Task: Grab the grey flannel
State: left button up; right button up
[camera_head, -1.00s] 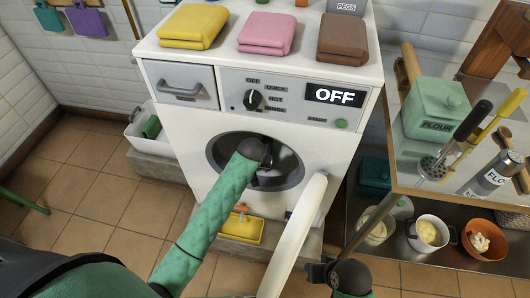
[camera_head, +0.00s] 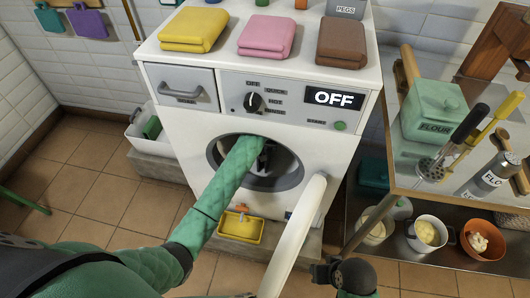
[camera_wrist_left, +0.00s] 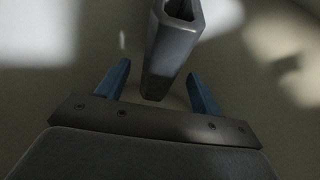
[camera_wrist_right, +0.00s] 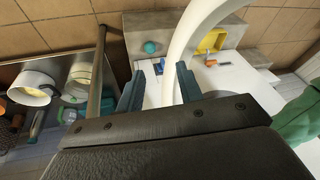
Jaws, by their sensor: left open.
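My left arm reaches through the round door opening (camera_head: 290,166) of the white washing machine. In the left wrist view my left gripper (camera_wrist_left: 160,85) is open inside the blurred, dim drum. A long grey hollow-ended piece (camera_wrist_left: 172,48) shows between and beyond its blue fingers. I cannot tell whether it is the grey flannel or part of the drum, or whether the fingers touch it. My right gripper (camera_wrist_right: 160,85) has its fingers apart near the edge of the open white door (camera_wrist_right: 192,38); contact is unclear.
The open door (camera_head: 298,235) stands out in front of the machine. Folded yellow (camera_head: 194,30), pink (camera_head: 266,37) and brown (camera_head: 346,42) cloths lie on top. A metal table (camera_head: 415,165) with a flour tin (camera_head: 434,108) stands right. A yellow tray (camera_head: 240,228) sits under the opening.

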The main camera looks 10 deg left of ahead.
pick_arm(q)
jog(key=x, duration=0.3)
jog(key=shift+f, duration=0.15)
jog(key=shift+w+f, duration=0.1)
jog(key=shift+f, duration=0.1)
jog(key=shift+f+p, duration=0.25)
jog(key=shift+p, duration=0.2)
dwell(0.4)
jog(key=c, duration=1.1)
